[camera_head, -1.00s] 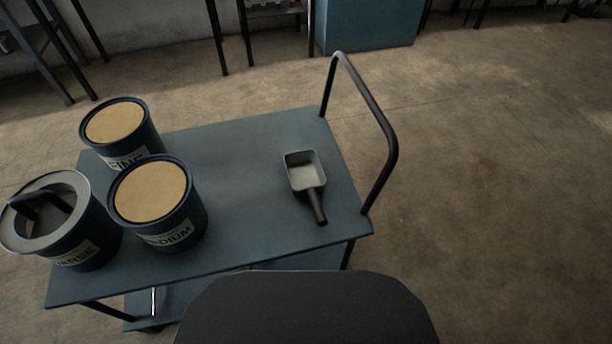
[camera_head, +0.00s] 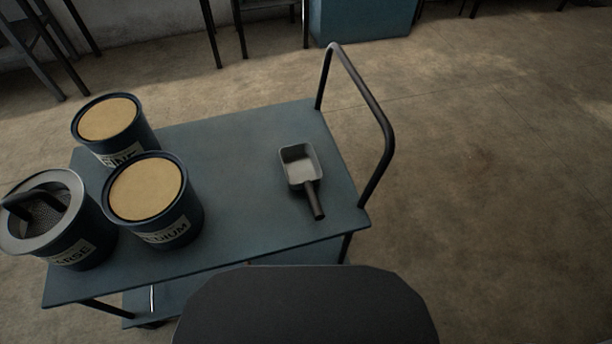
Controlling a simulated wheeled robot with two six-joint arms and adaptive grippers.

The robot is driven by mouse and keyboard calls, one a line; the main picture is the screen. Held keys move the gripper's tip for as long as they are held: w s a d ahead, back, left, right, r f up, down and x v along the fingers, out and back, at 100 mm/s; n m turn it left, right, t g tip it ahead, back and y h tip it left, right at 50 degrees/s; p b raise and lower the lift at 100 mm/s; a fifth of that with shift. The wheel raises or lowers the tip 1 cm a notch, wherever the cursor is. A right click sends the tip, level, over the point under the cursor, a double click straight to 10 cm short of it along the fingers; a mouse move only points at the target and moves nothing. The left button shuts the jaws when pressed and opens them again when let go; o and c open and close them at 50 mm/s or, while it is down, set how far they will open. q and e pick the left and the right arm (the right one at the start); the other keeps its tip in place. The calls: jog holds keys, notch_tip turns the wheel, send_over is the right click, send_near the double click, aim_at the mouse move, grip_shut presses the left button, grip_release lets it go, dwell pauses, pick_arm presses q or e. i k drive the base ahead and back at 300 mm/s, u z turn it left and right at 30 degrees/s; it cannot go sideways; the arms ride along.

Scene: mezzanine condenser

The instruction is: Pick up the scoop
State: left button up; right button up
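The scoop (camera_head: 301,167) lies on the right part of the blue-grey cart top. It has a square grey metal pan, which is empty, and a dark handle (camera_head: 315,201) pointing toward the front edge. Nothing touches it. Neither of my grippers shows in the head view.
The cart top (camera_head: 240,160) is bare around the scoop. Three dark blue buckets, fine (camera_head: 111,122), medium (camera_head: 153,200) and coarse (camera_head: 62,222), stand at its left; the coarse one has a grey ring lid. A bent black handle rail (camera_head: 364,95) rises at the right end.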

aim_at(303, 170)
jog(key=k, duration=0.45)
jog(key=u, duration=1.8)
jog(key=i, duration=1)
jog(key=z, duration=1.95)
